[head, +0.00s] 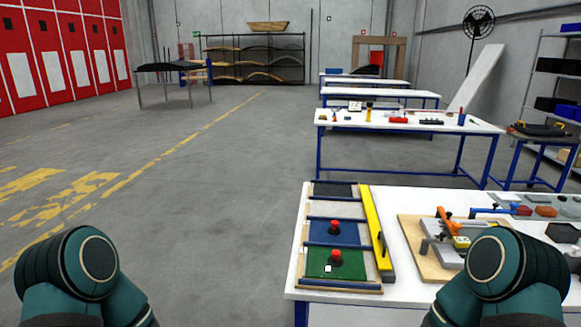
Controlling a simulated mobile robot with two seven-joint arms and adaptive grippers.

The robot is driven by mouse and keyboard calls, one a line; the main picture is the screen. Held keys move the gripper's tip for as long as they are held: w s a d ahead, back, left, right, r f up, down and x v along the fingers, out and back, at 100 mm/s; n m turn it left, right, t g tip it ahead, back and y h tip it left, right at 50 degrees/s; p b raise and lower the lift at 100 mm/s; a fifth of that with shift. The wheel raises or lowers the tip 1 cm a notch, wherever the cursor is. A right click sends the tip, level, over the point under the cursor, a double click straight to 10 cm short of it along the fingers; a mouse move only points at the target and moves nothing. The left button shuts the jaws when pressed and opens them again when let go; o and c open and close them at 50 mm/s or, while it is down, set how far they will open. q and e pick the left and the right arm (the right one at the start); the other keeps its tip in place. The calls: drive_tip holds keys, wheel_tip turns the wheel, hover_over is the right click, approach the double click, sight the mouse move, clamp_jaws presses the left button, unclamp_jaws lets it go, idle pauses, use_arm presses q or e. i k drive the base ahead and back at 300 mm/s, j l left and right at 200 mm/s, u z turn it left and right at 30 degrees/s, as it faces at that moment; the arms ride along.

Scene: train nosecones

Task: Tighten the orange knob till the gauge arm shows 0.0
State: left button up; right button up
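An orange part (447,224), which may be the orange knob, stands on a grey metal fixture on a wooden board (412,246) on the near white table. A small yellow part (461,242) sits beside it. I cannot make out a gauge arm or any reading at this size.
On the near table (390,195), a framed tray (307,230) holds black, blue and green panels with two red knobs (335,257). A long yellow bar (377,240) lies beside it. More tables (400,127) stand behind. The floor at left is clear.

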sight(456, 226)
drive_tip(key=z, duration=1.1)
